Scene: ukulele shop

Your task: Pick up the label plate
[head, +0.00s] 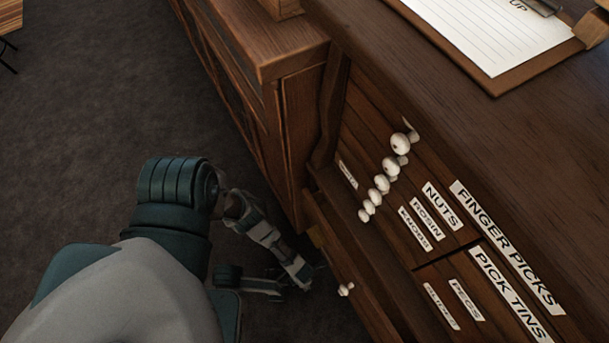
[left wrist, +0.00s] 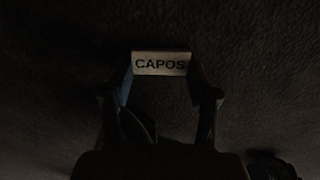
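The label plate (left wrist: 160,64) is a small pale rectangle with the dark word CAPOS, seen in the left wrist view. My left gripper (left wrist: 161,74) has one fingertip at each short end of the plate, and both tips appear to touch it. The plate stands level between the tips, with dark carpet behind it. In the head view my left arm reaches down low beside the cabinet, near the floor, and I cannot make out the plate there. My right gripper is in neither view.
A wooden drawer cabinet (head: 400,262) with white knobs and labels such as NUTS and FINGER PICKS fills the right. A low drawer with a knob (head: 346,289) is close to my left arm. A clipboard (head: 500,45) lies on top. Carpet (head: 80,130) at left is clear.

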